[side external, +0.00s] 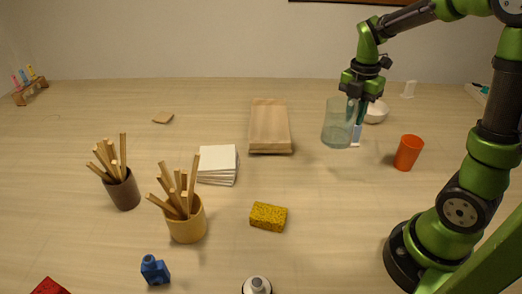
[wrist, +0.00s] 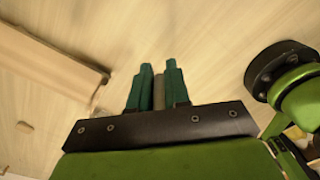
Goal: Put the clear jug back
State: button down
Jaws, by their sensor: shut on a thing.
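The clear jug (side external: 338,124) is a pale, see-through vessel at the right of centre in the side view. It looks close to upright; I cannot tell whether its base touches the table. My gripper (side external: 360,114) points down at the jug's right side and is shut on it there, probably at its handle. In the wrist view my gripper's green fingers (wrist: 159,72) close on a narrow greyish strip, which seems to be part of the jug; the rest of the jug is not visible there.
A wooden board (side external: 270,128) lies left of the jug. A yellow sponge (side external: 268,217) lies nearer the front.

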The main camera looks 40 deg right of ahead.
jog(key=shift+a+f, duration=0.25)
jog(key=shift+a, duration=0.05)
notch_tip(320, 180, down, 12)
jog(key=shift+f, duration=0.25)
jog(key=shift+f, duration=0.1)
dwell(0.3)
jog(key=c, duration=1.1)
grip_release()
